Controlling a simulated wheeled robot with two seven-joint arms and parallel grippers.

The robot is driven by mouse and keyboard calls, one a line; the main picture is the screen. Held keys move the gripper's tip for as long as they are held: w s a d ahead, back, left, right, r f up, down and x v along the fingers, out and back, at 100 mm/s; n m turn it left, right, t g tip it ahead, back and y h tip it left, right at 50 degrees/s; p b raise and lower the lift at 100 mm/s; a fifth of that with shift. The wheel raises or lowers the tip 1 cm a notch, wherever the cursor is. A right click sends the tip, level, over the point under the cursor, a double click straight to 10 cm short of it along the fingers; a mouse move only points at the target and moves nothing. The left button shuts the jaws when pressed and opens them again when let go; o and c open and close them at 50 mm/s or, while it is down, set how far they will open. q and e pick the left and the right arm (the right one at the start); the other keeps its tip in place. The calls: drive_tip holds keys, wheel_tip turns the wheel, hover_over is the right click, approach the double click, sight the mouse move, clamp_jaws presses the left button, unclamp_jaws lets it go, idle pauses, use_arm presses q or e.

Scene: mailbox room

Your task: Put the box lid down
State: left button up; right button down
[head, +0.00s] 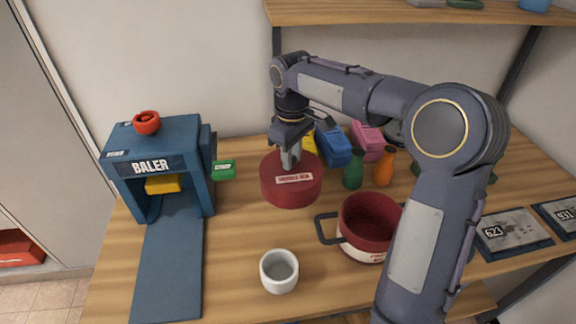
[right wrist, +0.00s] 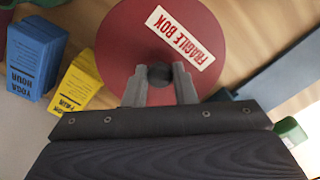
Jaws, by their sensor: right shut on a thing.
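The box lid (head: 276,180) is a round dark red disc labelled "FRAGILE BOX", with a dark knob in its middle. It is over the wooden table, right of the baler; I cannot tell whether it touches the tabletop. My right gripper (head: 291,162) points down from above and is shut on the lid's knob. In the right wrist view, the two fingers (right wrist: 160,88) sit either side of the knob on the lid (right wrist: 128,40). The open round red box (head: 354,222) stands apart, to the lid's lower right, with a dark handle on its left. My left gripper is not in view.
A blue baler (head: 139,137) stands at left with a red object (head: 146,122) on top. A white cup (head: 279,271) stands in front. Blue (head: 333,148) and pink (head: 367,141) boxes, a green vase (head: 353,170) and an orange vase (head: 385,167) crowd behind-right.

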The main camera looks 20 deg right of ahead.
drive_tip(key=w+f, duration=0.1)
drive_tip(key=f, duration=0.1)
drive_tip(key=w+d+f, duration=0.1)
drive_tip(key=w+f, duration=0.1)
drive_tip(key=shift+w+f, duration=0.2)
drive_tip(key=shift+f, duration=1.5)
drive_tip(key=shift+f, duration=0.15)
drive_tip(key=c, duration=1.2)
unclamp_jaws()
